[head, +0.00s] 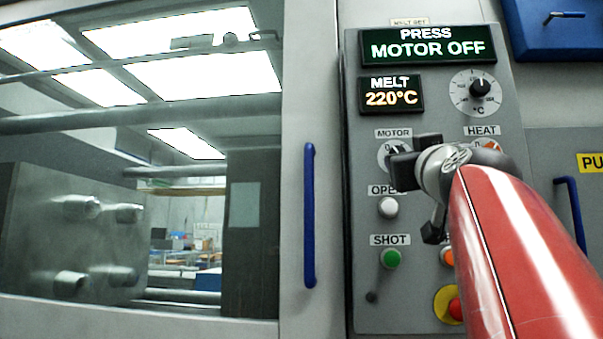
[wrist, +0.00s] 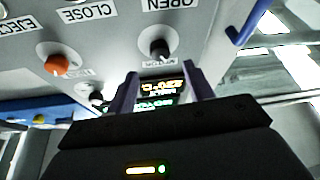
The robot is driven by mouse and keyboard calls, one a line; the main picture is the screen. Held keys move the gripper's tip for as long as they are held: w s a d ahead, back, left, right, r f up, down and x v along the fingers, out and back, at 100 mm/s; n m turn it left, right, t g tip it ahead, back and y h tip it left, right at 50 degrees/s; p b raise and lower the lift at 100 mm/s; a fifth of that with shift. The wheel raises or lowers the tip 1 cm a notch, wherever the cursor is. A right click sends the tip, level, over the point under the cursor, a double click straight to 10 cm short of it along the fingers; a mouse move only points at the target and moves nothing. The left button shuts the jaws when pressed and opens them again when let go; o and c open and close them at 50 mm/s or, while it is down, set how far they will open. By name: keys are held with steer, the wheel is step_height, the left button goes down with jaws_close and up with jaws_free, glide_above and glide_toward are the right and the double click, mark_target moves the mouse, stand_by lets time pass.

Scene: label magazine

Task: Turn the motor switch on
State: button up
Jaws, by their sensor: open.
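The motor switch (head: 386,155) is a black rotary knob under the MOTOR label on the grey control panel (head: 362,285). In the head view my gripper (head: 411,165) covers its right part. In the wrist view, which is upside down, the motor knob (wrist: 160,48) shows whole, just beyond my fingertips (wrist: 161,76) and roughly centred between them. The fingers are open, with nothing between them. I see no contact with the knob. The display (head: 427,44) reads "PRESS MOTOR OFF".
The orange heat knob (wrist: 57,65) is beside the motor knob. A white button (head: 388,207), a green SHOT button (head: 390,258) and a red emergency button (head: 455,308) lie below. A melt dial (head: 480,89) is above. A blue door handle (head: 310,215) stands left.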

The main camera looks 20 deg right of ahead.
steer(key=p+x, duration=0.3)
steer(key=x, duration=0.4)
steer(key=shift+f, duration=0.1)
steer(key=c, duration=1)
steer(key=shift+o, duration=0.2)
